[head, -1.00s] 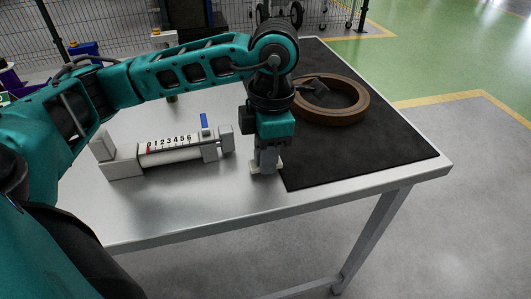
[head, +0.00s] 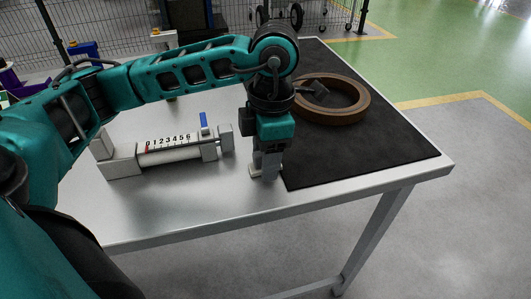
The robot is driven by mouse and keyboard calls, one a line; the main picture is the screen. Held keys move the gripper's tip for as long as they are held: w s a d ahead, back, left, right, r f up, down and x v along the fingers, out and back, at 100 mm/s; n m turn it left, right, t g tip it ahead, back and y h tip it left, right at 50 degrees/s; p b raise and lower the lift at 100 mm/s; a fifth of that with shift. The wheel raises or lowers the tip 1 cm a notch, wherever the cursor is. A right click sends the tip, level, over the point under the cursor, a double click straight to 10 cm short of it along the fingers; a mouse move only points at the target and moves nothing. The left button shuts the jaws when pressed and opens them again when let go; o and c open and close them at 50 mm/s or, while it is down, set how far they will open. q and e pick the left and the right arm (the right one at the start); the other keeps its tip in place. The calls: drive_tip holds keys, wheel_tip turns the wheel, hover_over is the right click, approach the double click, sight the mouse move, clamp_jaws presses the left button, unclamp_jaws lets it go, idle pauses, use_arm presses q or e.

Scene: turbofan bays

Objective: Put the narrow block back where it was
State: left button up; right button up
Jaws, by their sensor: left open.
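My left gripper (head: 265,168) points straight down, low over the metal table beside the left edge of the black mat. It is open. Its fingertips are small and dark here, with a pale patch at their lower left; I cannot tell whether that is a finger pad or a narrow block. No narrow block shows clearly elsewhere. A grey measuring fixture (head: 175,156) with a scale from 0 to 6 and a blue lever (head: 204,121) lies on the table to the gripper's left, apart from it. My right gripper is not in view.
A brown ring (head: 345,115) lies on the black mat (head: 385,150), with a dark object (head: 311,87) at its left rim. The table's front edge (head: 230,224) is close to the gripper. Bare metal (head: 195,195) lies in front of the fixture.

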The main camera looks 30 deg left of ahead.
use_arm(q)
drive_tip(key=shift+r+p, duration=0.55)
wheel_tip(320, 180, up, 12)
drive_tip(key=p, duration=0.2)
drive_tip(key=shift+w+d+f, duration=0.2)
drive_tip(key=shift+w+d, duration=0.1)
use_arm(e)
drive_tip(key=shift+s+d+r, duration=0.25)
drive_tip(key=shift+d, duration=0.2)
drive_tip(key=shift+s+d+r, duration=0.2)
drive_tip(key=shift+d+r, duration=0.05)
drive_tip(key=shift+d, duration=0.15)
use_arm(q)
drive_tip(key=shift+s, duration=0.1)
